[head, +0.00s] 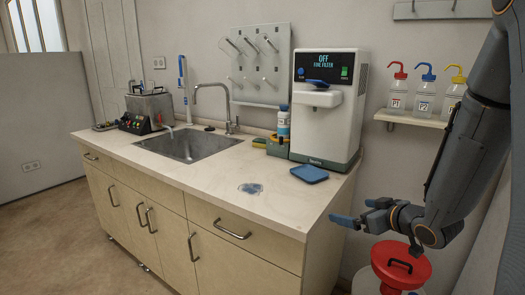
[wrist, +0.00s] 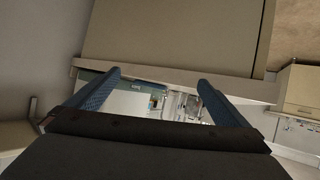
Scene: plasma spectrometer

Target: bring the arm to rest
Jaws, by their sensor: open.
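My gripper (head: 360,211) is at the right of the head view, beyond the counter's right end and above a red-lidded bin. Its blue fingers point left toward the counter. In the wrist view the two fingers (wrist: 159,80) stand wide apart with nothing between them. My dark arm hangs down along the right edge of the head view, bent at the wrist.
The wooden counter (head: 225,185) holds a sink (head: 190,145), a white machine (head: 325,110) reading OFF, a blue tray (head: 309,174) and a bluish spill (head: 250,189). The red bin lid (head: 402,262) is below my gripper. Wash bottles (head: 425,92) stand on a wall shelf.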

